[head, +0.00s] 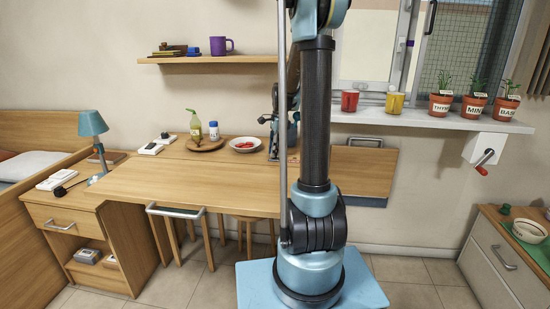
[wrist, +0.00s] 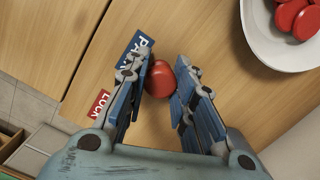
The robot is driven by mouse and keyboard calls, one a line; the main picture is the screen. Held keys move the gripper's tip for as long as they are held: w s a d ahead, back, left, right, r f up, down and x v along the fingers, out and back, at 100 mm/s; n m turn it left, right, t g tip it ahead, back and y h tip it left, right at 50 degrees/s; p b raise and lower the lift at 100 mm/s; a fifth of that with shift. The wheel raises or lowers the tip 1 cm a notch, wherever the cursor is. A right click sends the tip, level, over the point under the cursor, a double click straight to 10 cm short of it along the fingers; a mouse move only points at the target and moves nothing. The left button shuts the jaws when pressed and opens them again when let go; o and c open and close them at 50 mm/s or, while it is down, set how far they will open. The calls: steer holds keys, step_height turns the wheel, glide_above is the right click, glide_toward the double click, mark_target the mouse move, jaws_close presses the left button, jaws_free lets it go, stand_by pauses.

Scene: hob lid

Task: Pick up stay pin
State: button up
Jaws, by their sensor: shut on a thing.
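The stay pin shows in the wrist view as a rounded red knob (wrist: 160,80) between the fingertips of my gripper (wrist: 166,73). The fingers are shut on it from both sides. A blue PARK label (wrist: 135,46) lies on the wood close to the left fingertip, and a red LOCK label (wrist: 98,104) is farther left and lower, by the left finger. What is below the knob is hidden, so I cannot tell whether it sits in a hole. In the head view my arm hides most of the gripper and the pin, above the right part of the wooden desk (head: 230,185).
A white bowl of red pieces (wrist: 245,40) is close at upper right in the wrist view. A window sill (head: 400,118) with cups and potted herbs is at right. The desk's front left is clear.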

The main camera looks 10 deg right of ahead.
step_height(320, 180, up, 10)
steer(key=shift+r, duration=0.1)
stand_by(0.7)
